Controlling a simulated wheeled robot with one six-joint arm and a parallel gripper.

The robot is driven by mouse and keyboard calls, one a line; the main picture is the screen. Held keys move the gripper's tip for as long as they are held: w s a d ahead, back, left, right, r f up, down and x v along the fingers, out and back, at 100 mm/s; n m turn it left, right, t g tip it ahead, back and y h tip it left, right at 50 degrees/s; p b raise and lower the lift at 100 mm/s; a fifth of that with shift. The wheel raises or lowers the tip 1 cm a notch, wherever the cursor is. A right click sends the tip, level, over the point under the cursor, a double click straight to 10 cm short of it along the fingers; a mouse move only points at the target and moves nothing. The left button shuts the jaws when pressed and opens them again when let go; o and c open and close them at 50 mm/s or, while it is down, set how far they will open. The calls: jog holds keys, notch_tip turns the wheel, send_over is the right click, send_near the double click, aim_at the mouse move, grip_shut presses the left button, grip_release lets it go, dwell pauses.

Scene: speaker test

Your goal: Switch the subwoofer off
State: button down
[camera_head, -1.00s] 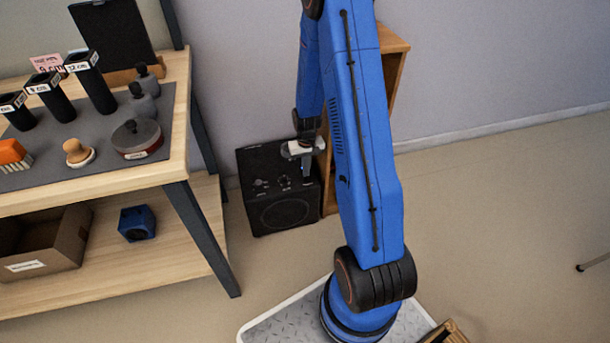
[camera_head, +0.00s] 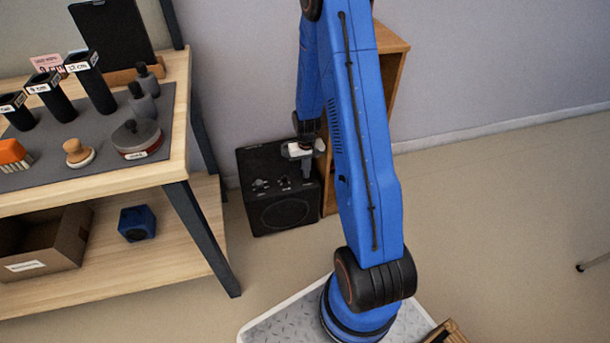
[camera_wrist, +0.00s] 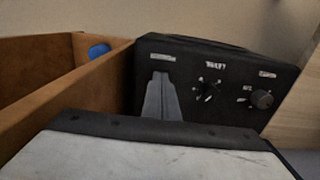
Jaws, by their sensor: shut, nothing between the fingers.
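The subwoofer (camera_head: 285,213) is a black box on the floor against the wall, with a round speaker front and small controls on its top panel. In the wrist view its dark control panel (camera_wrist: 220,108) shows a middle switch or knob (camera_wrist: 208,90) and a round knob (camera_wrist: 262,99) at the right, each under a small label. My gripper (camera_head: 306,176) is shut and empty, pointing down over the right part of the panel. In the wrist view the grey fingers (camera_wrist: 161,106) cover the panel's left part below a label. What lies behind them is hidden, and I cannot tell whether they touch it.
A wooden cabinet (camera_head: 395,48) stands right beside the subwoofer, partly behind my arm. At the left is a workbench (camera_head: 178,150) with tools; its lower shelf holds a cardboard box (camera_head: 45,262) and a small blue speaker-like box (camera_head: 137,223). The floor at right is mostly clear.

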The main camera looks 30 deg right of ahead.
jog(key=shift+f, duration=0.15)
notch_tip(320, 180, up, 7)
dwell(1.2)
dwell(0.4)
